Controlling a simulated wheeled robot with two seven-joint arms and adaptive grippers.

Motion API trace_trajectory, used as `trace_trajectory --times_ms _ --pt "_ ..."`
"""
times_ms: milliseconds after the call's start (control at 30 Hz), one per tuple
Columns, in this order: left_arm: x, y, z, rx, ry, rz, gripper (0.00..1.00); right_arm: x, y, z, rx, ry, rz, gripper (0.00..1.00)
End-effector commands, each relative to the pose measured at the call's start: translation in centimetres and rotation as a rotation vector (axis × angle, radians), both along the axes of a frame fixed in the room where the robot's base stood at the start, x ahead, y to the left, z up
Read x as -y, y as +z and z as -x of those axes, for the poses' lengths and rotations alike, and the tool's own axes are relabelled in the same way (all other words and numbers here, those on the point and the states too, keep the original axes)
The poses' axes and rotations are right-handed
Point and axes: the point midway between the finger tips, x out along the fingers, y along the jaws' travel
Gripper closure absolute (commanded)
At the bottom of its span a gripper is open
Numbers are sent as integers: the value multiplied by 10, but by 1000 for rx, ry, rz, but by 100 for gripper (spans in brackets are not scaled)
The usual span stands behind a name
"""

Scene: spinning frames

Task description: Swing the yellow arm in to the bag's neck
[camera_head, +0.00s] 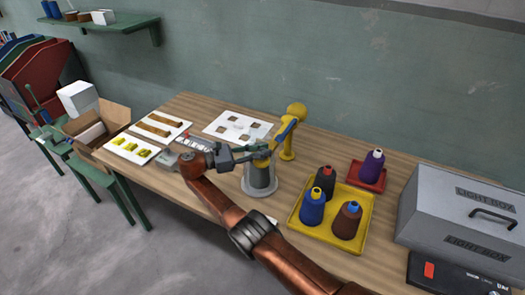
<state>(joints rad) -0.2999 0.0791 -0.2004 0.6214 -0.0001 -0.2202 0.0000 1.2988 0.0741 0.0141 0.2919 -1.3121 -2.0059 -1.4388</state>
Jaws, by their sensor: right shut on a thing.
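The yellow arm (285,131), with a blue strip along it, slopes down from a round yellow head on a yellow post (288,152). My left gripper is out of view.
A yellow tray (296,221) holds several thread cones, right of the bag. A red tray (353,178) holds a purple cone. A grey light box (455,210) stands at the right. White cards (131,147) with small pieces lie at the left, and a white sheet (238,118) lies behind.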

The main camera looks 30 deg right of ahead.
Motion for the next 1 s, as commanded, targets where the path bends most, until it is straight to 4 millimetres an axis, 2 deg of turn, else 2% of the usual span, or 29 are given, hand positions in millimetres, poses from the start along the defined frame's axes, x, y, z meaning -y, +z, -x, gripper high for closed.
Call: trace_trajectory --times_ms 300,633,767,1000 --pt "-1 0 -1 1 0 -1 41 -1 2 -2 5 10 1 61" --pt "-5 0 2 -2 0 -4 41 -1 7 -2 6 8 1 61" --pt "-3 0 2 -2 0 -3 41 0 25 -2 8 7 1 61" --pt "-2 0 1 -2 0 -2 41 0 71 -3 8 7 1 61"
